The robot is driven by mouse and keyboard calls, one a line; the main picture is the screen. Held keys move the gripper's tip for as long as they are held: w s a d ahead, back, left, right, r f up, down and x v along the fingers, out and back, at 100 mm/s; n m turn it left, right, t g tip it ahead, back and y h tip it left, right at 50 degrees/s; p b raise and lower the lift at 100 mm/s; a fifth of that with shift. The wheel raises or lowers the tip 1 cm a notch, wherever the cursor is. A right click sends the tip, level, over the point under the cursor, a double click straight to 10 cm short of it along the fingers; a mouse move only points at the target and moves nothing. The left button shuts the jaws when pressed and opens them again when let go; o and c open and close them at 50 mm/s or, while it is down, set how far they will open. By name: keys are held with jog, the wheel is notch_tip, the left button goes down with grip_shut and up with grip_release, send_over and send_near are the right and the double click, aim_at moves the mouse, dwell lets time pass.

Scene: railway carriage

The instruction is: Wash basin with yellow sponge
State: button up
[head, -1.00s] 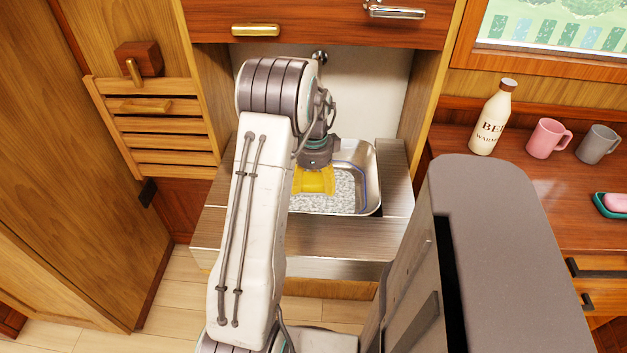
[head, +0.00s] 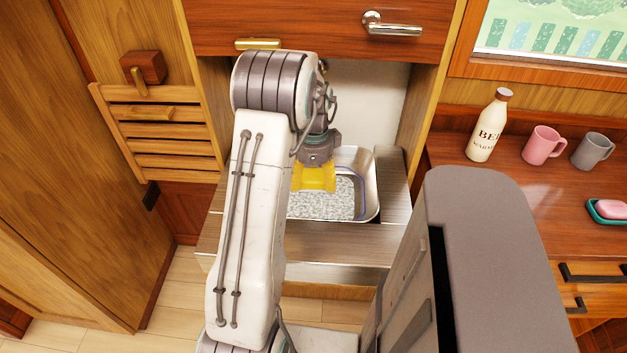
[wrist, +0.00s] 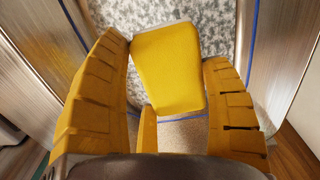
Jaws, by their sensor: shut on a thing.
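The metal wash basin (head: 371,185) is set in the counter, with a speckled grey-white floor and a blue line along its inside. It also shows in the wrist view (wrist: 285,55). My gripper (head: 314,186) reaches down over the basin, its yellow fingers pointing at the floor. My arm hides the basin's left part in the head view.
A wooden cabinet with a metal handle (head: 392,27) hangs above the alcove. On the right counter stand a white bottle (head: 489,128), a pink mug (head: 542,146), a grey mug (head: 592,151) and a pink soap on a teal dish (head: 597,217). A slatted rack (head: 160,140) is at left.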

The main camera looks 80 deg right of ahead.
jog(key=shift+r+p, duration=3.5)
jog(key=shift+r, duration=1.35)
